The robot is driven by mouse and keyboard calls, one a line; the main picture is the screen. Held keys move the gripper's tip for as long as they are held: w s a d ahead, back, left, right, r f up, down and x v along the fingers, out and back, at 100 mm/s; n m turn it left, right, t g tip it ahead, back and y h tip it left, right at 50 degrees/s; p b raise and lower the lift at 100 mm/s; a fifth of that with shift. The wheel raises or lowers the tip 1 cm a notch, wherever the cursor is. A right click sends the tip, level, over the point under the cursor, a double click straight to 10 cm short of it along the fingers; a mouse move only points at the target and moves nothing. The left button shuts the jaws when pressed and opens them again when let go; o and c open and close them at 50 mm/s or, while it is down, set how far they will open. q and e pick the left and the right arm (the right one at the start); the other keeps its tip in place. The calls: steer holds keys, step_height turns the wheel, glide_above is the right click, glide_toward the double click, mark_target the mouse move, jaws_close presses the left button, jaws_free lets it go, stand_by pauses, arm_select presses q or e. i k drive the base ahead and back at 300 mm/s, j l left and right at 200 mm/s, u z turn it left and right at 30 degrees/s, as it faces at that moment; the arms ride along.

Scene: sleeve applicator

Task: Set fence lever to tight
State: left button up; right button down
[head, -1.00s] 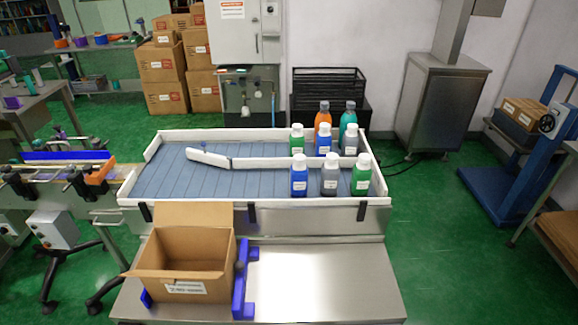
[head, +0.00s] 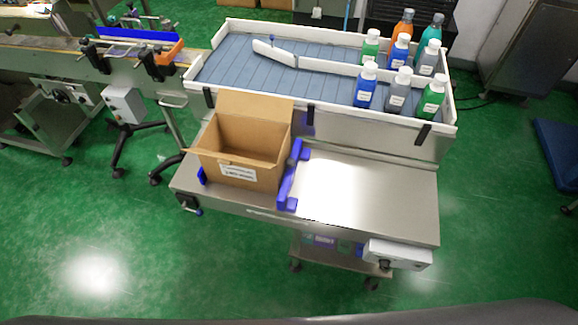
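A blue fence (head: 293,174) stands on the steel packing table (head: 370,200), along the right side of an open cardboard box (head: 240,150). A smaller blue piece (head: 202,175) shows at the box's left side. Neither of my grippers is in view.
A white-railed bed (head: 240,65) behind the table holds several capped bottles (head: 397,90) at its right. A grey control box (head: 398,253) hangs at the table's front right. A conveyor (head: 60,57) stands at the left. The green floor in front is clear.

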mark_target(199, 212)
steer(key=u, duration=0.95)
steer(key=k+l+u, duration=0.15)
steer(key=u, duration=0.3)
steer(key=k+l+u, duration=0.15)
steer(key=u, duration=0.3)
steer(key=k+l+u, duration=0.15)
steer(key=u, duration=0.3)
steer(key=k, duration=0.05)
